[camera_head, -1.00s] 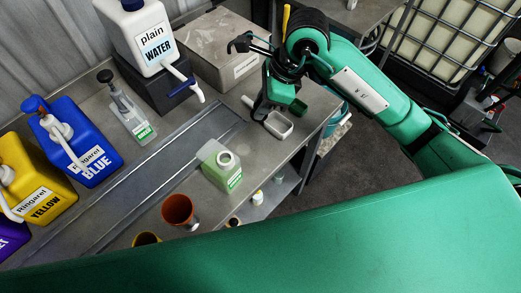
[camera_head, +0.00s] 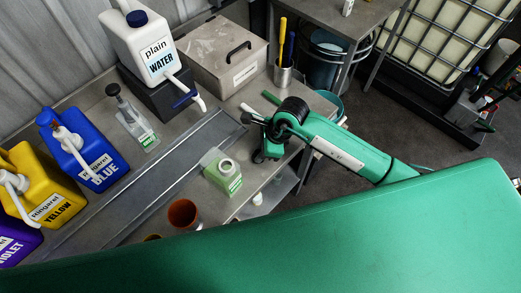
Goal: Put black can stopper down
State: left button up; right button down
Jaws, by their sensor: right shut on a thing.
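My right gripper (camera_head: 262,153) points down low over the right edge of the grey bench, to the right of the open green-labelled can. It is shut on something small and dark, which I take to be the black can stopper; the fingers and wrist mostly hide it. The can (camera_head: 223,173) stands upright and its round white mouth is uncovered. My left gripper is not in view.
On the bench stand an orange cup (camera_head: 184,214), a clear dispenser bottle (camera_head: 133,122), a white water canister (camera_head: 143,45), blue (camera_head: 85,155) and yellow (camera_head: 40,190) canisters, a grey box (camera_head: 215,55) and a metal tool cup (camera_head: 283,74). A sunken channel (camera_head: 140,180) runs along the bench.

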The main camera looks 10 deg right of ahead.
jog(key=shift+f, duration=0.55)
jog(key=shift+f, duration=0.1)
jog(key=c, duration=1.3)
grip_release()
jog(key=shift+r, duration=0.25)
jog(key=shift+b+v, duration=1.8)
jog(key=shift+v, duration=4.1)
